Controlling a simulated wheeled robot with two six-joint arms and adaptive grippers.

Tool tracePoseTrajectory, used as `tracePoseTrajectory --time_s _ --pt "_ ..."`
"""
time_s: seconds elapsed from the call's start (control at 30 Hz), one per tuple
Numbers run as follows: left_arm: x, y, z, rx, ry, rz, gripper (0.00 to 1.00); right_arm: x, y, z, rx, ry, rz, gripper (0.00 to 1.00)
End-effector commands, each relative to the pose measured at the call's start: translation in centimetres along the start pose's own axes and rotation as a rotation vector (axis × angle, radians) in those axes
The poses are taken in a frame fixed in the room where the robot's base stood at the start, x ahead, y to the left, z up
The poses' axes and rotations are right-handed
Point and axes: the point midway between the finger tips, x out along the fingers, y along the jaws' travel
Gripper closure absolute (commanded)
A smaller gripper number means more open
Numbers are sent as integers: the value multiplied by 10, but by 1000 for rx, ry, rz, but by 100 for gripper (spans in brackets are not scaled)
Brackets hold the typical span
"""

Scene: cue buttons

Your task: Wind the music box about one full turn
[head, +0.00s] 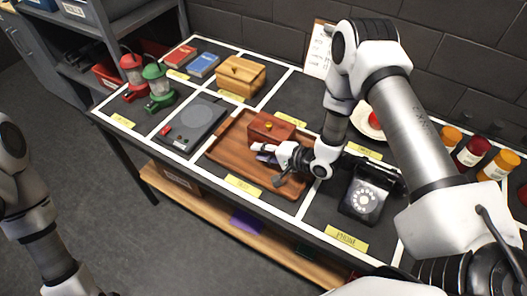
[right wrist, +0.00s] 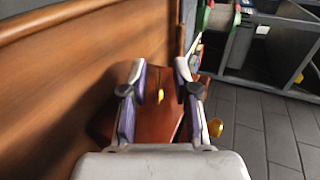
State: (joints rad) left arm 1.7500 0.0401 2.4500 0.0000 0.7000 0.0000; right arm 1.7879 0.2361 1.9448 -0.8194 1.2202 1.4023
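The music box is a small reddish-brown box (head: 268,128) on a wooden tray (head: 222,158) at the table's middle. A small gold spot shows on its top. My right gripper (head: 260,151) is at the front side of the box, low over the tray. In the right wrist view the fingers (right wrist: 160,75) are apart, with the box (right wrist: 150,122) beyond and between them. Whether the fingers touch the box I cannot tell. Only part of my left arm shows at the left; its gripper is out of view.
A black phone (head: 365,193) stands right of the tray, close to my right arm. A grey panel with a red button (head: 190,125) lies to the left. Lanterns (head: 158,86), a wooden box (head: 241,76), books (head: 202,65) and jars (head: 472,152) stand around.

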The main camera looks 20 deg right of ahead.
Motion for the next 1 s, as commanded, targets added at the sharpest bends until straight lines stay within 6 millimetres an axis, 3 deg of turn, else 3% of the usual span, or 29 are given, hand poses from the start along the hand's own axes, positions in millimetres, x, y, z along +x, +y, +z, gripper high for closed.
tracePoseTrajectory --time_s 0.17,0.4,0.6,0.97,1.0 --pt "0 0 0 0 0 0 60 -16 0 -1 4 4 1 71" --pt "0 0 0 0 0 0 60 -78 -1 -1 10 7 -4 71" --pt "0 0 0 0 0 0 60 -111 0 -1 4 4 -2 71" --pt "0 0 0 0 0 0 60 -120 0 0 0 0 0 71" --pt "0 0 0 0 0 0 60 -120 0 0 0 0 0 60"
